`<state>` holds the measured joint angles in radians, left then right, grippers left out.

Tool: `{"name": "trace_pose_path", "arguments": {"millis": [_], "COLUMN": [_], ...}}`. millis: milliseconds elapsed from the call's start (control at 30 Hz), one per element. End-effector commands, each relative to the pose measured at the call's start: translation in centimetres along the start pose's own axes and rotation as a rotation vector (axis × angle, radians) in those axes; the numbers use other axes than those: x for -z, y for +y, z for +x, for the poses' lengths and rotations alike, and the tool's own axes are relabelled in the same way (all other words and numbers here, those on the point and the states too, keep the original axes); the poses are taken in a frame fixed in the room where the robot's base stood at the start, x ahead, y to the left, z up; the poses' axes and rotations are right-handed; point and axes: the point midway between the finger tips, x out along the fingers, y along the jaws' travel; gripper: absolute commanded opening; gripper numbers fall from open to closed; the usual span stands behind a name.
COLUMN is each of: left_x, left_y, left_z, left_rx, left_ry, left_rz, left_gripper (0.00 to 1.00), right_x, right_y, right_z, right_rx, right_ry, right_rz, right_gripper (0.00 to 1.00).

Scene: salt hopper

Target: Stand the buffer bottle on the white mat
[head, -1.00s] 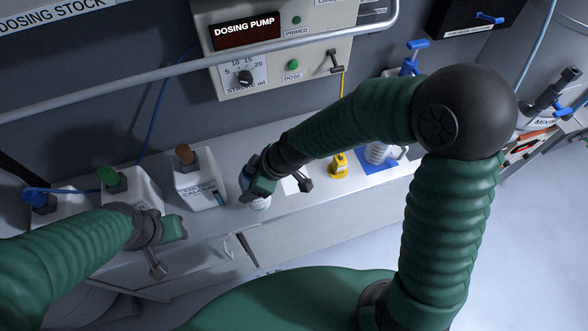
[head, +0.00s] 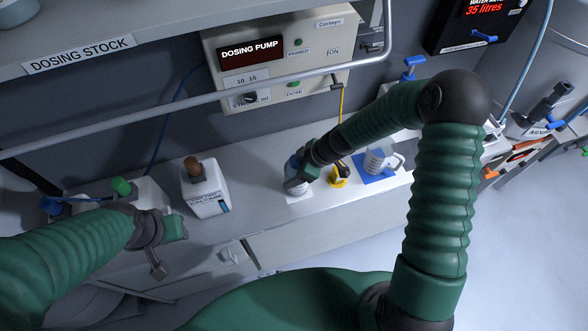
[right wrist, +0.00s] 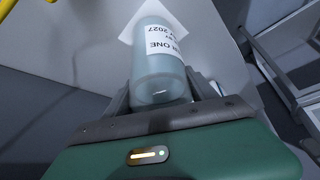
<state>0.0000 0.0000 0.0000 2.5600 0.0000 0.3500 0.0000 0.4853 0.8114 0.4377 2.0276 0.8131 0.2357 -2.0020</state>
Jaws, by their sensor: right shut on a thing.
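The buffer bottle (head: 291,186) is a pale, translucent bottle with a white label. It is upright or nearly so, directly over the white mat (head: 299,199) on the bench. My right gripper (head: 299,177) is shut on it and covers much of it in the head view. In the right wrist view the bottle (right wrist: 158,75) sits between the fingers, with corners of the mat (right wrist: 127,35) showing behind it. I cannot tell whether its base touches the mat. My left gripper (head: 165,250) hangs at the left near the bench's front edge, away from the bottle; its finger opening is unclear.
A yellow object (head: 340,178) stands close to the right of the mat. Beyond it is a clear jug (head: 376,160) on a blue mat (head: 369,177). A white brown-capped container (head: 205,192) stands left, with bare bench between. A rail (head: 190,108) crosses above.

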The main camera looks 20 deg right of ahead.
Motion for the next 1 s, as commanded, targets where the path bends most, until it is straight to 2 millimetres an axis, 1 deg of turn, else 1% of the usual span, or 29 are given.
{"name": "trace_pose_path", "arguments": {"millis": [133, 167, 300, 333, 567, 667, 700, 767, 867, 1000], "left_x": [-0.1, -0.1, -0.1, -0.1, -0.1, 0.1, 0.0, -0.1, -0.2, -0.3], "left_y": [0.0, 0.0, 0.0, 0.0, 0.0, 0.0, 0.0, 0.0, 0.0, 0.0], "left_z": [0.4, 0.4, 0.3, 0.3, 0.3, -0.3, 0.1, 0.3, 0.7, 1.1], "left_rx": [0.0, 0.0, 0.0, 0.0, 0.0, 0.0, 0.0, 0.0, 0.0, 0.0], "left_ry": [0.0, 0.0, 0.0, 0.0, 0.0, 0.0, 0.0, 0.0, 0.0, 0.0], "left_rz": [0.0, 0.0, 0.0, 0.0, 0.0, 0.0, 0.0, 0.0, 0.0, 0.0], "left_gripper": [0.36, 0.36, 0.36, 0.36, 0.36, 0.36, 0.36, 0.36, 0.36, 0.36], "right_x": [-0.1, -0.1, -0.1, -0.1, -0.1, 0.2, 0.0, 0.0, -0.1, -0.1], "right_y": [0.0, 0.0, 0.0, 0.0, 0.0, 0.0, 0.1, 0.2, 0.2, 0.2], "right_z": [0.2, 0.2, 0.1, 0.1, 0.2, -0.2, -0.5, -1.4, -3.8, -7.6], "right_rx": [-0.001, -0.001, 0.0, 0.0, 0.0, 0.0, -0.003, -0.005, -0.008, -0.009], "right_ry": [0.001, 0.0, 0.0, 0.0, 0.0, 0.0, 0.0, 0.001, -0.001, 0.0], "right_rz": [-0.001, 0.0, 0.0, 0.0, 0.001, 0.001, 0.0, -0.001, -0.002, -0.001], "right_gripper": [0.0, 0.67, 0.85, 0.87, 0.87, 0.87, 0.87, 0.87, 0.87, 0.87]}}
